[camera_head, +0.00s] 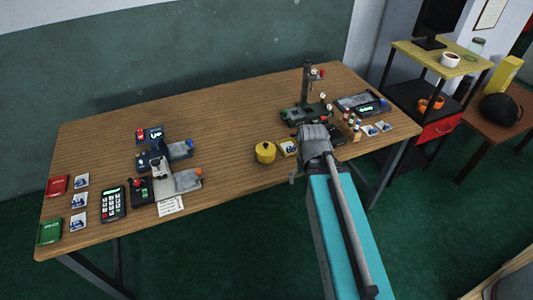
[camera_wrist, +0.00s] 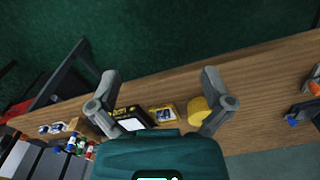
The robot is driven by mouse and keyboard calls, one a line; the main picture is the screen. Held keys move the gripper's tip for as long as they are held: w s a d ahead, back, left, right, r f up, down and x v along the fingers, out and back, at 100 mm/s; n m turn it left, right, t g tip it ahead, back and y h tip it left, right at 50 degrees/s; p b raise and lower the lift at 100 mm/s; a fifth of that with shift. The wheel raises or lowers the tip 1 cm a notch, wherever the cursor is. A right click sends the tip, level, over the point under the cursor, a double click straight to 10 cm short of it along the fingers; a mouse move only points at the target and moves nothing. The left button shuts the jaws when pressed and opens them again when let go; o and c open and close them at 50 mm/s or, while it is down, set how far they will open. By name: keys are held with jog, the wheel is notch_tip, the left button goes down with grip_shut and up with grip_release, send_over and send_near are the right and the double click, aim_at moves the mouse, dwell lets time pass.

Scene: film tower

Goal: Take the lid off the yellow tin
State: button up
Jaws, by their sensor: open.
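The yellow tin (camera_head: 265,152) stands upright on the wooden table near its front edge, with a dark knob on top of its lid. In the wrist view the yellow tin (camera_wrist: 199,110) is partly hidden behind one finger of my gripper. My gripper (camera_wrist: 160,85) is open and empty, its two fingers spread apart. In the head view my gripper (camera_head: 305,170) is at the table's front edge, to the right of the tin and apart from it; my arm hides much of it.
A stand device (camera_head: 306,95), small bottles (camera_head: 352,127) and a dark box (camera_wrist: 130,119) crowd the right part. Keypad devices (camera_head: 113,204) are at the left. The table's (camera_head: 225,125) middle is clear.

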dwell(0.5)
jog(key=shift+c, duration=1.2)
jog(key=shift+w+r, duration=0.1)
jog(key=shift+w, duration=0.2)
jog(key=shift+c, duration=0.9)
notch_tip(320, 180, up, 6)
jog(key=m+p, duration=0.5)
jog(key=p, duration=0.1)
send_over(265, 144)
jog(key=shift+w, duration=0.15)
notch_tip(265, 144, down, 9)
jog(key=b, duration=0.8)
jog(key=shift+r, duration=0.1)
jog(key=shift+b, duration=0.4)
